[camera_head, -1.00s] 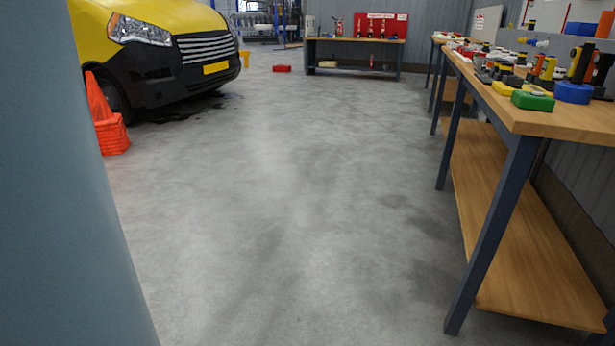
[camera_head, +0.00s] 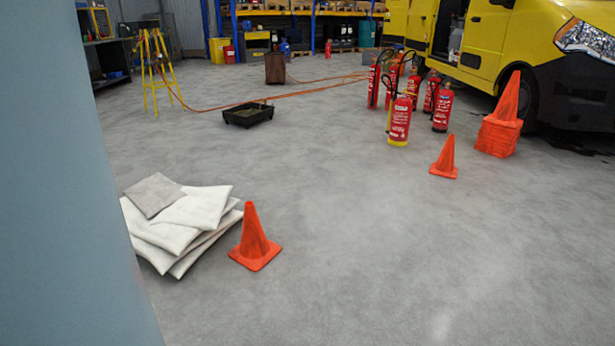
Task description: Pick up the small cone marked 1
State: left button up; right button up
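Two small orange cones stand apart on the floor. One cone (camera_head: 254,240) is at the lower left, close beside a pile of pale pads. The other cone (camera_head: 445,160) stands to the right, in front of the fire extinguishers. A stack of orange cones (camera_head: 500,122) stands by the van's front wheel, with a cone on top. I can read no number on any cone in this view. Neither of my grippers is in view.
Pale pads (camera_head: 185,222) lie piled at the left. Several red extinguishers (camera_head: 400,118) stand before the yellow van (camera_head: 490,40). A black tray (camera_head: 248,113), a yellow tripod stand (camera_head: 153,65) and an orange hose (camera_head: 310,88) are farther back. The middle and front floor is clear.

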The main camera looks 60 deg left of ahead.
aim_at(254, 252)
jog(key=u, duration=2.3)
jog(key=i+j+z, duration=0.1)
jog(key=i+j, duration=0.2)
jog(key=i, duration=0.2)
jog(key=i+j+z, duration=0.15)
jog(key=i+j, duration=0.2)
jog(key=i, duration=0.15)
